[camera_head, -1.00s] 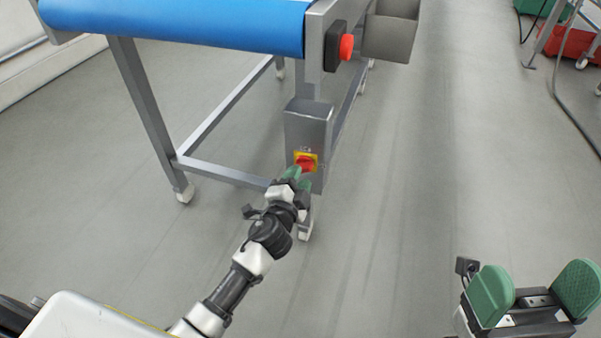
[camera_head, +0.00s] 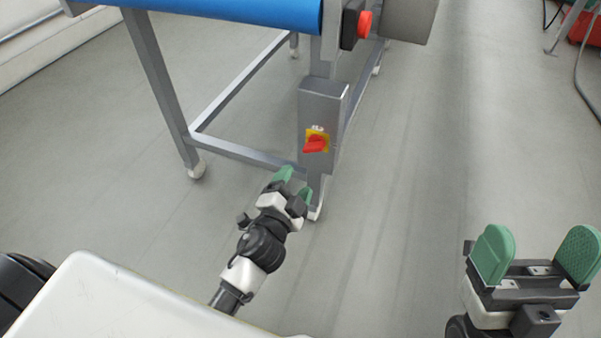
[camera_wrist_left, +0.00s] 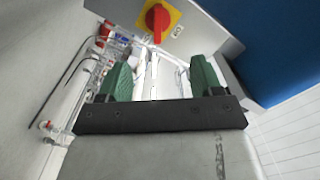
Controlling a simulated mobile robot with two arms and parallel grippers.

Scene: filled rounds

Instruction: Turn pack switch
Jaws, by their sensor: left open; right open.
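The pack switch (camera_head: 315,145) is a red rotary knob on a yellow plate, on the front of a grey metal box (camera_head: 322,105) on the conveyor's leg. In the left wrist view the red knob (camera_wrist_left: 157,20) shows at the top, beyond the fingertips. My left gripper (camera_head: 294,184) is open and empty, a little below and left of the switch, apart from it. Its green fingers (camera_wrist_left: 160,78) show with a gap between them in the left wrist view. My right gripper (camera_head: 543,258) is open and empty at the lower right, far from the switch.
The conveyor's blue belt (camera_head: 230,12) runs across the top on a grey wheeled frame (camera_head: 165,90). A red push button (camera_head: 364,24) on a black housing sits above the switch box.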

